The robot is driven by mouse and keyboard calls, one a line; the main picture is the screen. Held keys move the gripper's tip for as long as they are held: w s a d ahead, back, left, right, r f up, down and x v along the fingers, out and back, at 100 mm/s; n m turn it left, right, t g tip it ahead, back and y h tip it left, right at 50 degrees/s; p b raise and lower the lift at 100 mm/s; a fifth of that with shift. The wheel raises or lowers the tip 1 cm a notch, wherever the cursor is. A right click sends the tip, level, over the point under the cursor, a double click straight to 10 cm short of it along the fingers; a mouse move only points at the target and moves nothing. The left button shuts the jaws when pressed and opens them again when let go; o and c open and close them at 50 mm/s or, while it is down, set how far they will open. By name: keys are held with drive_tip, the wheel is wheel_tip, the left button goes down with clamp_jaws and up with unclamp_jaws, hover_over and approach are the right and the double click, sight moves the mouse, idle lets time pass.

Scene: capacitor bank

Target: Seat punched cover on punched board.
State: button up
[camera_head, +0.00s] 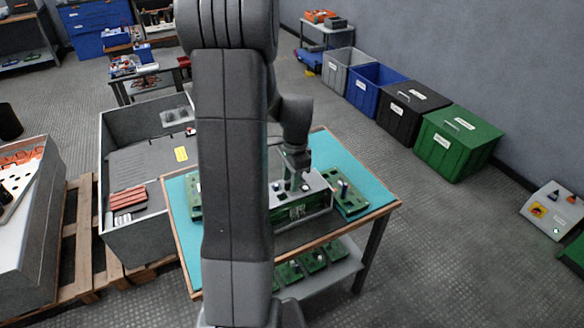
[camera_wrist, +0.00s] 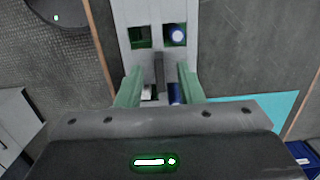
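The punched cover (camera_head: 315,184) is light grey with square holes. It sits over a green punched board (camera_head: 298,211) in the middle of the table. My gripper (camera_head: 297,184) is above the cover, pointing down. In the wrist view its green-padded fingers (camera_wrist: 159,70) stand on either side of a dark upright rib, with gaps showing on both sides. I cannot tell whether the cover lies fully flat on the board.
Green boards with parts stand beside it, one at right (camera_head: 345,203) and one at left (camera_head: 194,196). The teal mat (camera_head: 371,185) is bare at the right back. A lower shelf (camera_head: 338,272) holds several boards. A large grey bin (camera_head: 118,228) stands close at left.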

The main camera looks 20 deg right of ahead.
wheel_tip(320, 180, up, 14)
drive_tip(key=d, duration=0.1)
drive_tip(key=shift+f, duration=0.2)
drive_tip(key=shift+w+d, duration=0.1)
drive_tip(key=f, duration=0.4)
drive_tip(key=a+f, duration=0.1)
drive_tip(key=f, duration=0.8)
drive_tip(key=shift+a+f, duration=0.15)
drive_tip(key=shift+f, duration=0.25)
drive_tip(key=shift+r, duration=0.2)
